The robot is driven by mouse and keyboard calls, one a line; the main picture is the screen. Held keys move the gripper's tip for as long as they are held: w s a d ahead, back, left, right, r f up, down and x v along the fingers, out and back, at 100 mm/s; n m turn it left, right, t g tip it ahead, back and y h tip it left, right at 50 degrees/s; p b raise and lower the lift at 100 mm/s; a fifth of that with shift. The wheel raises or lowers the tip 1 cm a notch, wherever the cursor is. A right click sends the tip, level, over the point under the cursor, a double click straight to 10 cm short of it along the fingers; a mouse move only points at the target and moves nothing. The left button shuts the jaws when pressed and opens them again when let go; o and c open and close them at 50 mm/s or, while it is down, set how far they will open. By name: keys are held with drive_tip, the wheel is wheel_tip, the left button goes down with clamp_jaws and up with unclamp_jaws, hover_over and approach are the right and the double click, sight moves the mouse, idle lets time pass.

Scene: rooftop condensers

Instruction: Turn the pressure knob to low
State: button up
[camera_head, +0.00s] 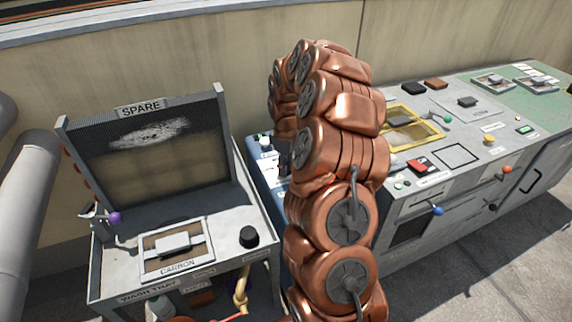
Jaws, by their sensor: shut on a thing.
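My gripper (284,157) is a small dark grey shape, mostly hidden behind my copper-coloured arm. It points down over the blue unit (258,168) between the spare stand and the grey bench. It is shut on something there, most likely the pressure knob. The knob itself and its pointer setting are hidden by the gripper and arm. A small white-topped part (265,141) shows on the blue unit, left of the gripper. A separate black round knob (249,237) stands on the front right of the spare stand, apart from the gripper.
The grey bench (410,215) at right holds a yellow frame (436,128), a red item (420,165) and several coloured knobs. A beige wall (240,60) stands behind.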

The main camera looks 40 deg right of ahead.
idle(0.3)
drive_tip(key=o, duration=1.1)
drive_tip(key=shift+o, duration=0.2)
wheel_tip(320, 180, up, 12)
idle(0.5)
